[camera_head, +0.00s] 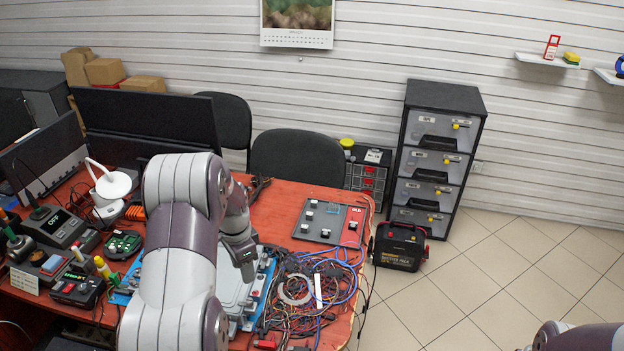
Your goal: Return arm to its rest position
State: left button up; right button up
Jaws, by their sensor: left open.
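My left arm reaches over the red-orange workbench (325,190) and bends down at its far end. The dark left gripper (245,268) points down over a light grey flat unit (232,290) with fittings along its edge. The gripper is open; I see nothing held in it, and its fingers are small and partly hidden. The arm covers the left part of the grey unit. Only a piece of my right arm (578,337) shows at the bottom right corner; its gripper is out of view.
Tangled cables (312,285) lie right of the grey unit. A panel with connectors (330,220) lies behind them. Monitors (150,115), a soldering station (55,228) and small tools crowd the left. Chairs (297,158) stand behind. A drawer cabinet (437,150) and black power pack (400,246) stand on open floor.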

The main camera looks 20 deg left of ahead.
pick_arm(q)
jog(key=s+d+r+n, duration=0.3)
jog(key=s+d, duration=0.4)
jog(key=d, duration=0.2)
jog(key=s+d+r+n+t, duration=0.1)
jog(key=s+d+r+n, duration=0.2)
jog(key=s+d, duration=0.4)
jog(key=shift+s+d+r+n, duration=0.15)
jog(key=shift+d+r+n, duration=0.15)
jog(key=shift+d+r, duration=0.65)
jog(key=shift+s+d+f, duration=0.1)
jog(key=shift+d+f, duration=0.15)
jog(key=shift+d, duration=0.05)
